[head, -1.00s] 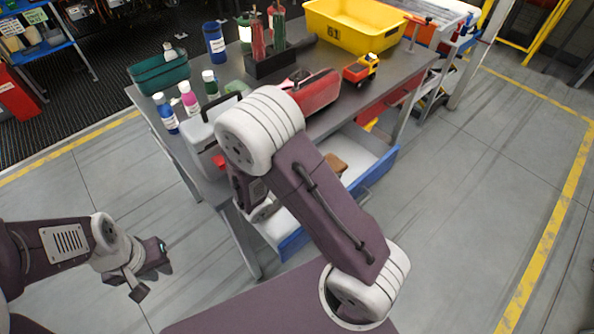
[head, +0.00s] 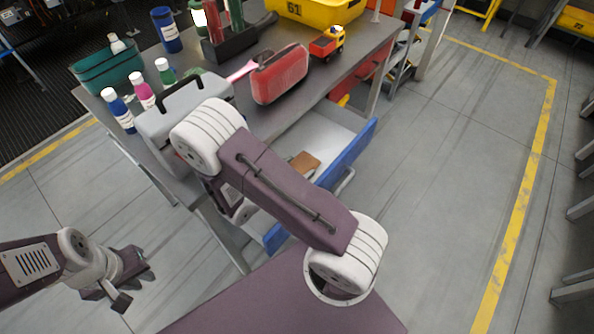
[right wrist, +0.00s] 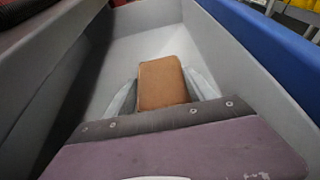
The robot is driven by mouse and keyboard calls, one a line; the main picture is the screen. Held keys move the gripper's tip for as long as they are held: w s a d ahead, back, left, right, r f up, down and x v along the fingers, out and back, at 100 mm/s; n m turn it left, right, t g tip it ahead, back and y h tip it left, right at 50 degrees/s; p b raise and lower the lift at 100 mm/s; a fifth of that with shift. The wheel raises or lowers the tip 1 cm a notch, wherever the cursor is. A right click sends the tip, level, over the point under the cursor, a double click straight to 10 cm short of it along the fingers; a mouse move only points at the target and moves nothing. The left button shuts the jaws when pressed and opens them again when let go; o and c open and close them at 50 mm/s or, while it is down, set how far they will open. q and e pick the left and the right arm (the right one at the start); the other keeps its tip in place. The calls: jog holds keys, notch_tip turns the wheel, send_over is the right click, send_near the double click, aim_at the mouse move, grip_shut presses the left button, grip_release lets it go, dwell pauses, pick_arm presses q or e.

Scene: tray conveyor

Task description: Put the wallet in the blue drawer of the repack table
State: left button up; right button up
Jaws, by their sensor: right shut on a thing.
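The brown wallet (right wrist: 163,82) is between the two pale fingers of my right gripper (right wrist: 163,92), which is shut on it, inside the open drawer. The wallet also shows in the head view (head: 305,161), past my right arm, which hides the right gripper there. The drawer has pale grey walls and a blue front (head: 346,153); its blue edge also shows in the right wrist view (right wrist: 262,45). I cannot tell whether the wallet touches the drawer floor. My left gripper (head: 136,288) is open and empty, low over the floor at the left.
The repack table (head: 325,82) holds a grey toolbox (head: 183,112), a red case (head: 280,75), a toy truck (head: 327,43), a yellow bin (head: 345,10), a teal basket (head: 107,68) and several bottles. A red drawer (head: 376,78) is further along. Floor right of the table is clear.

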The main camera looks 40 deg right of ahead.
jog(key=shift+w+f, duration=0.15)
jog(key=shift+f, duration=0.15)
jog(key=shift+f, duration=0.2)
jog(key=o, duration=1.4)
jog(key=shift+r, duration=0.35)
jog(key=p+v, duration=0.1)
jog(key=v, duration=0.6)
jog(key=shift+a, duration=0.25)
